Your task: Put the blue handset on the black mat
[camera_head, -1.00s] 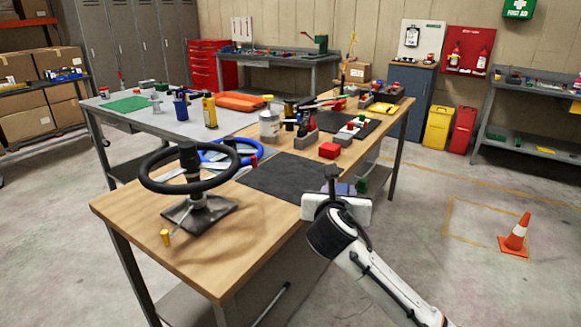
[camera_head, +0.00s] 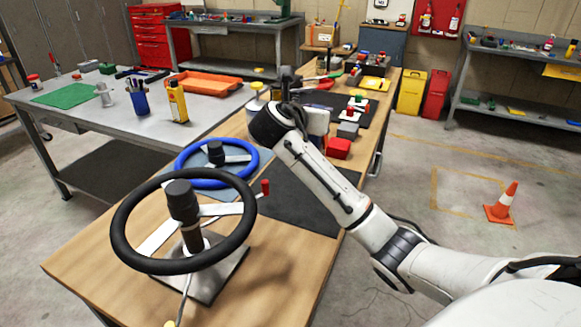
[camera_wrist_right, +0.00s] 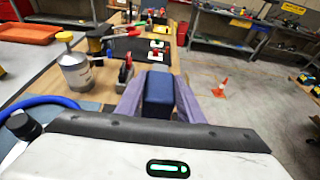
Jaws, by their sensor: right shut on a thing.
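The black mat (camera_head: 305,205) lies flat on the wooden table, behind the black steering wheel and partly covered by my right arm. A second black mat (camera_head: 373,112) farther back carries red, white and green parts. My right gripper (camera_wrist_right: 160,88) is shut on a dark blue block, the blue handset (camera_wrist_right: 159,98), seen end-on between its two fingers in the wrist view. In the head view my wrist hides the handset, and the gripper is over the table beyond the near mat. My left gripper is out of view.
A black steering wheel (camera_head: 124,240) on a stand and a blue one (camera_head: 182,169) take up the table's left side. A red block (camera_head: 338,149) sits right of my wrist. A grey canister (camera_wrist_right: 76,72) stands left of the gripper. The near mat's visible part is bare.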

